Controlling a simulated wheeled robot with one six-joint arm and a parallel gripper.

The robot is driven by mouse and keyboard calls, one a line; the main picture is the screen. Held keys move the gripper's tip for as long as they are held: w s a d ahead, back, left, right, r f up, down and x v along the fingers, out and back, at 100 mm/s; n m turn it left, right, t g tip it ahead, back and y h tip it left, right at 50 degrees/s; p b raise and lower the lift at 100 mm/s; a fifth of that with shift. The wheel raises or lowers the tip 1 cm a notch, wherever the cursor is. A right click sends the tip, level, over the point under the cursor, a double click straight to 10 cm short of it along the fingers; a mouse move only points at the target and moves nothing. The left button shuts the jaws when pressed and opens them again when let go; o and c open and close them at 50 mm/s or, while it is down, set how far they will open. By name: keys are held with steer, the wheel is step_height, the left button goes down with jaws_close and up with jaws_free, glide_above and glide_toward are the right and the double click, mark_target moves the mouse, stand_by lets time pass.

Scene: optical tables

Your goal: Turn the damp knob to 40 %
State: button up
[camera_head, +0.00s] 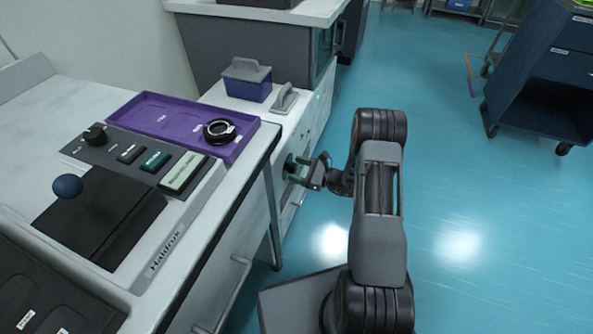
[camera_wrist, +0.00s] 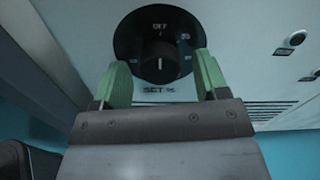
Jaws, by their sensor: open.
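The damp knob (camera_wrist: 158,56) is a black round knob on a black dial plate in the wrist view, with "OFF" above it and "SET %" below. A small light mark shows on the knob, but I cannot tell exactly which scale value it points at. My gripper (camera_wrist: 162,64) has two green fingers, open, one on each side of the knob; I cannot tell whether they touch it. In the head view my gripper (camera_head: 299,168) is at the cabinet front, in front of the dark dial plate (camera_head: 289,165).
The table at left holds a purple tray (camera_head: 151,111) and a control console (camera_head: 127,164). A dark blue cart (camera_head: 541,97) stands at right; the floor between is clear.

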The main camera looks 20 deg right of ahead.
steer(key=shift+w+a, duration=0.2)
steer(key=shift+a, duration=0.1)
steer(key=c, duration=0.9)
